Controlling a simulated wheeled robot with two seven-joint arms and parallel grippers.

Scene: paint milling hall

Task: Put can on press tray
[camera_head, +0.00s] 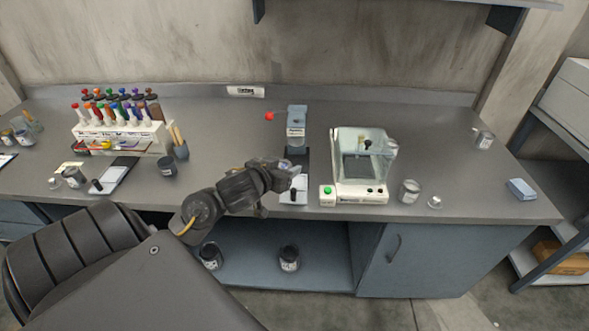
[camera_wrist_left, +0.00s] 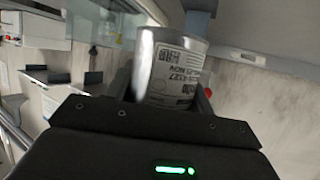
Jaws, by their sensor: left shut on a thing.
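My left gripper (camera_head: 290,172) reaches in over the front of the bench and is shut on a can. In the left wrist view the can (camera_wrist_left: 172,72) is silvery with a white printed label and sits between the fingers (camera_wrist_left: 165,95). In the head view the gripper mostly hides it. The press (camera_head: 297,125), a blue-grey block with a label, stands just behind the gripper. Its dark base and a white plate (camera_head: 299,195) show below and behind the gripper; I cannot tell whether the can touches them. My right gripper is not in view.
A clear-walled balance (camera_head: 362,190) stands right of the press, with a can (camera_head: 409,191) beside it. A red knob (camera_head: 269,116) is left of the press. A rack of coloured tubes (camera_head: 120,137) and a dark pot (camera_head: 167,166) stand left. The bench's far right is mostly clear.

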